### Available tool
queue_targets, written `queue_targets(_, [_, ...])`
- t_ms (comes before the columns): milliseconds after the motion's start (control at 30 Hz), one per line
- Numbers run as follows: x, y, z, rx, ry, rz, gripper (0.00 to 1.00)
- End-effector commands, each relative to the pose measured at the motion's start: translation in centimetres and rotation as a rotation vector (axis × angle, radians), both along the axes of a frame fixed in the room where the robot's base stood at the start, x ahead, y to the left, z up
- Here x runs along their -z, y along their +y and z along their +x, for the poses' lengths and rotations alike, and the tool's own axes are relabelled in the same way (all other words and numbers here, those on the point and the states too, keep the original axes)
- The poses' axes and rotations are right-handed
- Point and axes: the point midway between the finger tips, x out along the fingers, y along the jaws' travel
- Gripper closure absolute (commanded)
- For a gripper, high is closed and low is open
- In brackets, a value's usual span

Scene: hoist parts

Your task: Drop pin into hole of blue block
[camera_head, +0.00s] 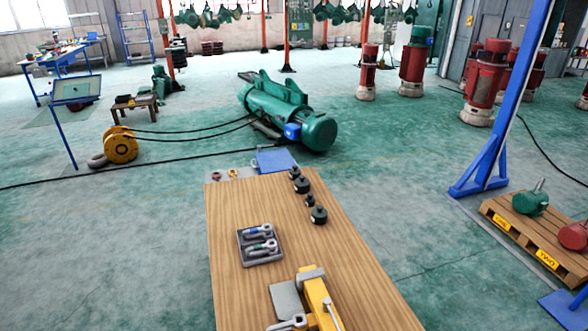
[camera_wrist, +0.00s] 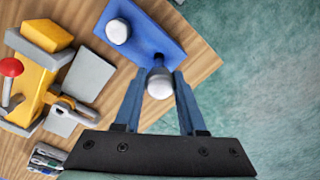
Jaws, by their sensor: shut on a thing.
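In the wrist view, my gripper (camera_wrist: 157,77) has its two blue-grey fingers closed on a pin (camera_wrist: 160,86) with a pale, rounded end. The pin is at the near end of the blue block (camera_wrist: 150,33), over or at a dark spot there that looks like a hole. I cannot tell whether the pin's lower end is in the hole. A second pale round pin head (camera_wrist: 118,31) shows at the block's other end. The block lies on the wooden table near its edge. Neither my gripper nor this block shows in the head view.
A yellow clamp-like tool (camera_wrist: 28,80) with a red knob and a grey plate (camera_wrist: 88,75) lie beside the block. On the table (camera_head: 235,205) stand a tray of shackles (camera_head: 244,257) and several dark weights (camera_head: 319,215). Open floor lies past the table edge.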

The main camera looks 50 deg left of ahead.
Motion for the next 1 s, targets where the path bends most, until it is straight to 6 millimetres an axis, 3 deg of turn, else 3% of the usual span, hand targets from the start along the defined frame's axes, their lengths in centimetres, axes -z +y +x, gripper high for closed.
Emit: queue_targets(1000, [3.1,0.0,0.1,0.000,-0.002,0.001,1.00])
